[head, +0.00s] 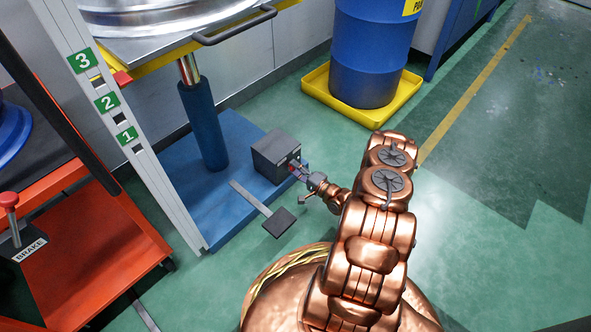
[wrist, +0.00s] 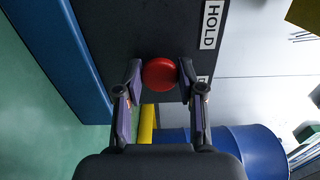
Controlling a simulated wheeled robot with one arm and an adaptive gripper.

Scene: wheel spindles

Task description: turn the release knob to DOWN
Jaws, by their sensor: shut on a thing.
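The red release knob (wrist: 160,73) sits on the dark face of a box, between the two fingers of my gripper (wrist: 160,82) in the wrist view. My gripper is shut on the knob. A HOLD label (wrist: 210,25) reads sideways on the panel near the knob. A second label is mostly hidden behind the right finger, and I cannot read it. In the head view, my gripper (head: 302,171) reaches the right face of the dark grey box (head: 276,156) on the blue base. The knob's pointing direction is not clear.
A foot pedal (head: 279,222) sticks out before the box. A blue column (head: 205,125) carries the table above. A post numbered 1 to 3 (head: 135,150) and an orange cart (head: 100,270) stand left. A blue drum (head: 370,55) stands in a yellow tray (head: 360,113) behind. Floor at right is clear.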

